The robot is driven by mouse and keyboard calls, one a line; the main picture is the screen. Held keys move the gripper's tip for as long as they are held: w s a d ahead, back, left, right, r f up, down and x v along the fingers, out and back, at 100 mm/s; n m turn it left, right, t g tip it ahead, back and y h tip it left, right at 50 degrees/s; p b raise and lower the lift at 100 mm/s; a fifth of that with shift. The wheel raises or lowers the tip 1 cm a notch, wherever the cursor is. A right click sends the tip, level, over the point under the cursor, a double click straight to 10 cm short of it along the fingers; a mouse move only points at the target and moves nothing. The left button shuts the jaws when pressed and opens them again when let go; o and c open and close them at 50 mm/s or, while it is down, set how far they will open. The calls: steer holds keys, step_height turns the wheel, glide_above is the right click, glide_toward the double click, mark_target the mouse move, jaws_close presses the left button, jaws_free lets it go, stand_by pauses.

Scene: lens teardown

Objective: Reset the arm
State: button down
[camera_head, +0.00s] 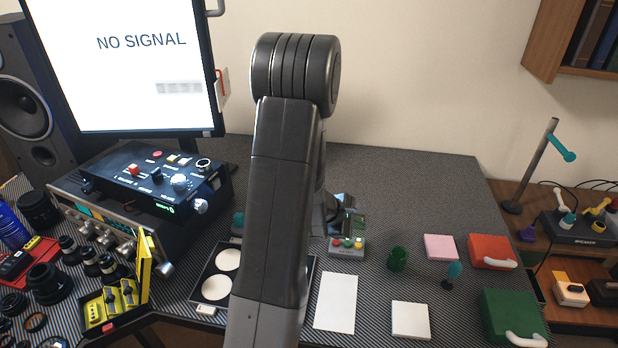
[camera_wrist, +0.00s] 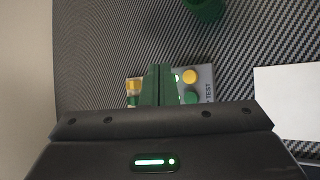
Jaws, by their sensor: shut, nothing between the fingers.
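My arm rises through the middle of the head view and hides much of the table's centre. My gripper (camera_wrist: 159,72) shows in the wrist view with its green fingers together and nothing between them. In the head view it is mostly hidden behind my arm. The fingers stand over a small grey button box (camera_wrist: 207,76) with yellow and green buttons and the word TEST, covering part of it. I cannot tell whether they touch it. The button box (camera_head: 347,253) also shows just right of my arm in the head view.
Right of my arm are a green cup (camera_head: 397,260), white sheet (camera_head: 336,301), white pad (camera_head: 410,320), pink pad (camera_head: 440,247), and red (camera_head: 491,249) and green (camera_head: 511,312) handled blocks. A black control box (camera_head: 150,178), monitor (camera_head: 125,60) and lenses (camera_head: 47,283) crowd the left. The back right tabletop is clear.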

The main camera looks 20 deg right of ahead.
steer(key=shift+f, duration=0.6)
steer(key=shift+r+p, duration=0.3)
steer(key=shift+p, duration=1)
steer(key=shift+p, duration=1.25)
steer(key=r, duration=0.3)
steer(key=r+p, duration=0.1)
steer(key=shift+s+d+r, duration=0.25)
steer(key=shift+d+r, duration=0.05)
steer(key=shift+r, duration=0.05)
steer(key=shift+f, duration=0.1)
